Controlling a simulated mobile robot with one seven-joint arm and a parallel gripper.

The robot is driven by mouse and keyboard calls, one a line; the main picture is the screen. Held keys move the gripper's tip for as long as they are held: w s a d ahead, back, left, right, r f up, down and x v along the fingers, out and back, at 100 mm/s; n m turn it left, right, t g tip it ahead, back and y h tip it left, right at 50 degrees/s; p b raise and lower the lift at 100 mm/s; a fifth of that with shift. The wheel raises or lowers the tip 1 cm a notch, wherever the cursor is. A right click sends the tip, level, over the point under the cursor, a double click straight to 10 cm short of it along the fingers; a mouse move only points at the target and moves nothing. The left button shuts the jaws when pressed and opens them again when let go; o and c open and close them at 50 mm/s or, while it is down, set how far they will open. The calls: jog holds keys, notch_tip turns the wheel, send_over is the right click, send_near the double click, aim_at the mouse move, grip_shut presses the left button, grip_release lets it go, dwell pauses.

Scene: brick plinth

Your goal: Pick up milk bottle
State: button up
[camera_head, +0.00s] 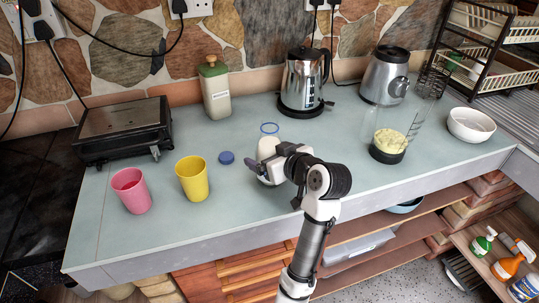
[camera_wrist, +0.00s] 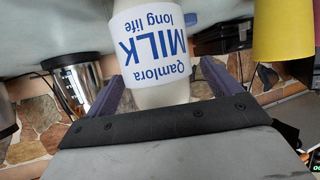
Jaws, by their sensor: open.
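The milk bottle (camera_head: 267,149) stands on the grey counter, partly hidden behind my gripper in the head view. It is whitish, with a blue ring at its open-looking top. In the wrist view the milk bottle (camera_wrist: 158,45) appears upside down, with a white label reading "Qamlora MILK long life" in blue. My gripper (camera_head: 262,167) is at the bottle's near side. In the wrist view, the purple fingers of my gripper (camera_wrist: 165,85) are open, one on each side of the bottle. I cannot tell whether either finger touches it.
A blue cap (camera_head: 226,157), yellow cup (camera_head: 192,179) and pink cup (camera_head: 131,191) are left of the bottle. A capped jar (camera_head: 215,92) and kettle (camera_head: 303,82) stand behind. A blender jug (camera_head: 388,143) is right. A black grill (camera_head: 123,129) sits far left.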

jog(key=shift+w+a+f, duration=0.15)
jog(key=shift+w, duration=0.05)
jog(key=c, duration=1.6)
jog(key=shift+r, duration=0.3)
jog(key=shift+r+b, duration=0.85)
jog(key=shift+r, duration=8.85)
jog(key=shift+r, duration=0.1)
